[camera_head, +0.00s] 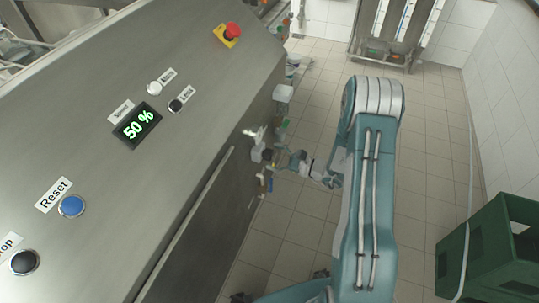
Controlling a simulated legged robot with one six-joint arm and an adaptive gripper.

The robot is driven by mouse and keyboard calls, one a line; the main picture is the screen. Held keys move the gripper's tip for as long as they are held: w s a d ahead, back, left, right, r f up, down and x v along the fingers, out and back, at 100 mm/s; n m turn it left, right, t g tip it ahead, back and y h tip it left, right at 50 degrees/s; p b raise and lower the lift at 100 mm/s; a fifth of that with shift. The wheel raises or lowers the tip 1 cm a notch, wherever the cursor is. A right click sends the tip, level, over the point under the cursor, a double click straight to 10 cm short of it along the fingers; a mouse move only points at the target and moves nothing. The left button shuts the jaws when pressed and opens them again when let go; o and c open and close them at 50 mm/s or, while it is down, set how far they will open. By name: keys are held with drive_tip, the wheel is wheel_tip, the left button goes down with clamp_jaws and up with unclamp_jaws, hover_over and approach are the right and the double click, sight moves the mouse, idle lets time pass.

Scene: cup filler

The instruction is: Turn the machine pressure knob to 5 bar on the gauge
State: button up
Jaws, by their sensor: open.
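The steel machine (100,190) fills the left of the head camera view. On its side is a small cluster of fittings (258,148), where the pressure knob and the gauge cannot be told apart at this size. No gauge reading is legible. My gripper (283,160) is small and partly blurred at the end of my teal arm, pointing left at this cluster. It is open, close beside the fittings; I cannot tell whether it touches them.
The machine's sloped panel carries a green 50 % display (137,125), a blue Reset button (71,206), a black button (24,262) and a red emergency stop (233,30). A green crate (490,250) stands at lower right. Tiled floor is clear between them.

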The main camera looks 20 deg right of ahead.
drive_tip(key=v, duration=1)
drive_tip(key=shift+d, duration=0.25)
drive_tip(key=s+a+r+n+g+h, duration=0.2)
drive_tip(key=s+a+r+n+g, duration=0.25)
drive_tip(key=a+r+n, duration=0.2)
drive_tip(key=s+a+r+n+g+h, duration=0.2)
drive_tip(key=s+a+r+n+g, duration=0.3)
drive_tip(key=r, duration=0.3)
drive_tip(key=s+d+r+n+t+h, duration=0.1)
drive_tip(key=s+r+n+t+h, duration=0.3)
drive_tip(key=s+r+n+h, duration=0.5)
drive_tip(key=shift+s+d+r+h, duration=0.2)
drive_tip(key=shift+s+r+h, duration=0.8)
drive_tip(key=shift+r, duration=0.7)
drive_tip(key=shift+s+t, duration=0.1)
drive_tip(key=shift+t, duration=0.15)
